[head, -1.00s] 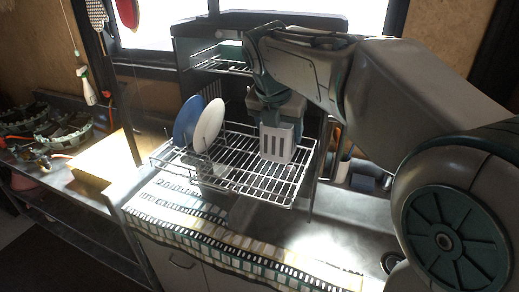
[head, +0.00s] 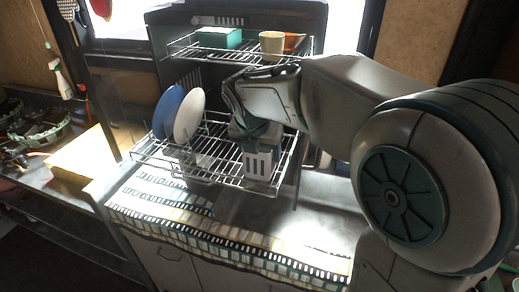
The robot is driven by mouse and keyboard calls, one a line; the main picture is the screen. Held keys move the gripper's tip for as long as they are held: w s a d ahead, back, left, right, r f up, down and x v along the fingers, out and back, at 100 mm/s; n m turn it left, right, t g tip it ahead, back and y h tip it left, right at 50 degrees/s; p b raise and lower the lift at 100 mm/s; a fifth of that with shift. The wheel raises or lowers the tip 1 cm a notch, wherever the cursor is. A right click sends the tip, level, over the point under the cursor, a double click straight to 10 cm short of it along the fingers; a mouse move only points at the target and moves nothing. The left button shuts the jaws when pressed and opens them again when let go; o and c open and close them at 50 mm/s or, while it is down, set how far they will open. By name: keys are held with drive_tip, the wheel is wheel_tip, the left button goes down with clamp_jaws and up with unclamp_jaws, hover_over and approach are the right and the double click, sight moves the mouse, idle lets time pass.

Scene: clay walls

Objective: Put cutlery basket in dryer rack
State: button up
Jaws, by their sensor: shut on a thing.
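The cutlery basket (head: 258,164) is light grey with vertical slots. It is upright at the right part of the dryer rack's lower wire shelf. My gripper (head: 254,138) is above it and shut on its upper part; the fingertips are partly hidden by my wrist. I cannot tell whether the basket's bottom touches the wires. The dryer rack (head: 205,182) has a pulled-out lower wire shelf. A blue plate (head: 167,112) and a white plate (head: 189,116) stand upright at its left.
The upper shelf (head: 185,50) holds a green box (head: 219,38), a cream cup (head: 271,45) and an orange item (head: 294,41). A patterned mat (head: 170,212) lies on the counter in front. A wooden board (head: 84,161) lies at the left. Wire between the plates and basket is clear.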

drive_tip(key=o, duration=0.6)
drive_tip(key=shift+f, duration=0.15)
drive_tip(key=o, duration=0.4)
drive_tip(key=shift+s+r, duration=0.1)
drive_tip(key=shift+r, duration=0.5)
drive_tip(key=v, duration=1.1)
drive_tip(key=shift+r, duration=0.1)
